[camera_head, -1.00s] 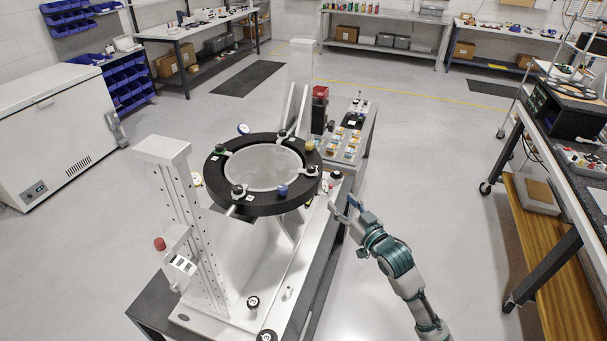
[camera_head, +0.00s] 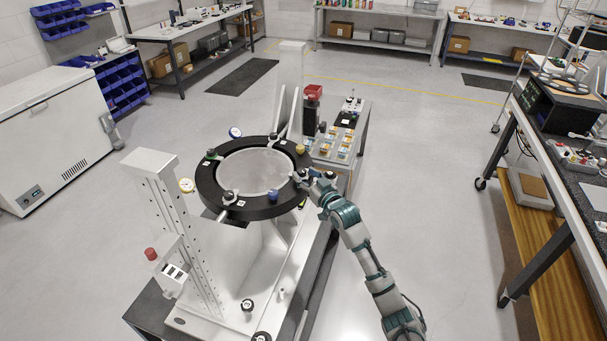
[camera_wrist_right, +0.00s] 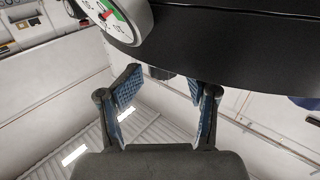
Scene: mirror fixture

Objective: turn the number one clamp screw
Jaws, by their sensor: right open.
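The black ring (camera_head: 237,208) around a round pale mirror (camera_head: 250,172) sits on a white stand. Clamps with small knobs stand around it: a green knob (camera_head: 211,154), a yellow knob (camera_head: 300,149), a blue knob (camera_head: 273,195) and black ones. I cannot read which clamp screw is number one. My right gripper (camera_head: 304,178) is at the ring's right edge, close to the clamp there, which it partly hides. In the right wrist view, my right gripper (camera_wrist_right: 169,86) is open and empty, its fingers below the ring's dark side (camera_wrist_right: 230,45). My left gripper is not in view.
A dial gauge (camera_wrist_right: 122,18) shows at the top left of the wrist view. In the head view, dial gauges (camera_head: 187,185) stand by the ring. A white post (camera_head: 165,185) rises left of it. A cart with small parts (camera_head: 335,145) stands behind.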

